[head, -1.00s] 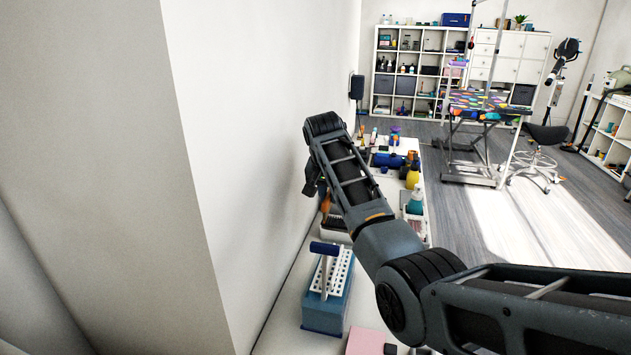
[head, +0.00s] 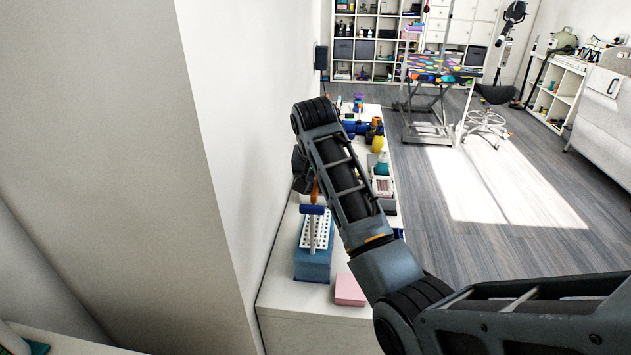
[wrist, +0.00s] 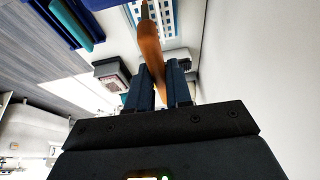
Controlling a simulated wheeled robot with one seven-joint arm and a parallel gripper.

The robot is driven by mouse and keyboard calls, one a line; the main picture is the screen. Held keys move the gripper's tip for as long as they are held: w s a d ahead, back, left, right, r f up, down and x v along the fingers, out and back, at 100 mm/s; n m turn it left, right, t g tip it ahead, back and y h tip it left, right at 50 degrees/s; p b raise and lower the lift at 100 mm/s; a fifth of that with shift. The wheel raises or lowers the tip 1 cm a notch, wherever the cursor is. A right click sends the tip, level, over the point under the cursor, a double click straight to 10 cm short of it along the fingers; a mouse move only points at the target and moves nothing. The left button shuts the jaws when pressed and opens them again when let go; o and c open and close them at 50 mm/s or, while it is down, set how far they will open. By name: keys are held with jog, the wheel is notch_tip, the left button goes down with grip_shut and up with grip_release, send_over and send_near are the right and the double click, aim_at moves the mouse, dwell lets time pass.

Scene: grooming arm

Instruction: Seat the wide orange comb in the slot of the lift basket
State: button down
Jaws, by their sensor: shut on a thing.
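The orange comb (wrist: 150,45) is between the two fingers of my gripper (wrist: 160,72), which is shut on it. The comb points away from the wrist toward the lift basket (wrist: 165,12). In the head view the comb (head: 314,190) appears just above the basket's blue handle (head: 312,210). The basket (head: 317,233) is white with rows of holes and sits in a blue tank (head: 313,265). My gripper is mostly hidden behind my arm there. I cannot make out the slot, or whether the comb touches the basket.
The tank stands on a white counter (head: 285,292) along the wall at left. A pink block (head: 350,290) lies to its right. Bottles, including a teal one (head: 384,162), and other items crowd the counter beyond.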

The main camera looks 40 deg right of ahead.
aim_at(315, 191)
jog(key=shift+f, duration=0.15)
jog(key=shift+f+b, duration=1.15)
jog(key=shift+f, duration=1.6)
jog(key=shift+p, duration=1.1)
jog(key=shift+f+b, duration=0.55)
jog(key=shift+f, duration=1.05)
jog(key=c, duration=1)
grip_release()
jog(key=shift+o, duration=0.2)
jog(key=shift+b+v, duration=0.4)
jog(key=shift+v, duration=3.5)
